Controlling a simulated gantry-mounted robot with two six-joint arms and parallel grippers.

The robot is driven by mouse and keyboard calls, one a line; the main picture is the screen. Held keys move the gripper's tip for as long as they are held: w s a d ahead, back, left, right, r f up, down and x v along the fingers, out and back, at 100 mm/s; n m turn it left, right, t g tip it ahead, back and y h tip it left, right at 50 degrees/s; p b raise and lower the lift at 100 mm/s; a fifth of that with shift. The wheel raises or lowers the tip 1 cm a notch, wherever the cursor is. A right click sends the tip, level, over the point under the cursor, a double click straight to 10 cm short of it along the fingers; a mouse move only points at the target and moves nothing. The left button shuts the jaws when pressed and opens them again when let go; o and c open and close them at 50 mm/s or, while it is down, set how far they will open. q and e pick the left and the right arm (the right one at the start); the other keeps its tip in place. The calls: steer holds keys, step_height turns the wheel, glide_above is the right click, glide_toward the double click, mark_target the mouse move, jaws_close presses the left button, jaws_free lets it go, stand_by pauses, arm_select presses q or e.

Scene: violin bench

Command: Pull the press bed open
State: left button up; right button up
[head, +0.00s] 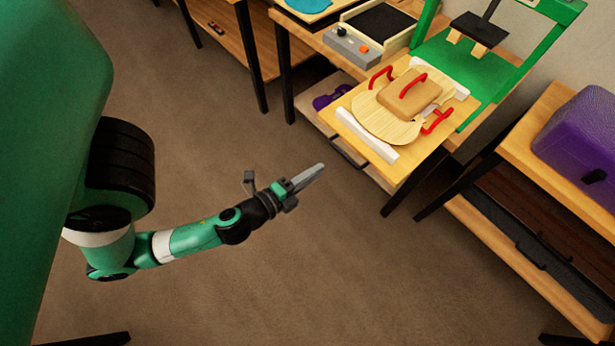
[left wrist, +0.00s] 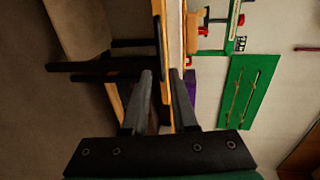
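The press bed (head: 408,160) is a pale wooden board at the upper right of the head view. It sticks out in front of the green press frame (head: 515,85). A black bar handle (head: 348,152) sits on its front edge; it also shows in the left wrist view (left wrist: 157,38). On the bed lie a violin-shaped plate (head: 385,122), a tan block with red handles (head: 410,94) and white strips (head: 367,136). My left gripper (head: 320,168) is over the floor in front of the bed, apart from the handle. The left wrist view shows its fingers (left wrist: 160,75) open and empty, with the handle ahead.
A purple case (head: 578,145) stands on the bench at the right. A grey control box (head: 351,46) is on the table left of the press. A purple object (head: 332,97) lies on the lower shelf. The floor around my left arm is clear.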

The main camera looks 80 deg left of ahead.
arm_select(q)
steer(key=shift+v, duration=1.2)
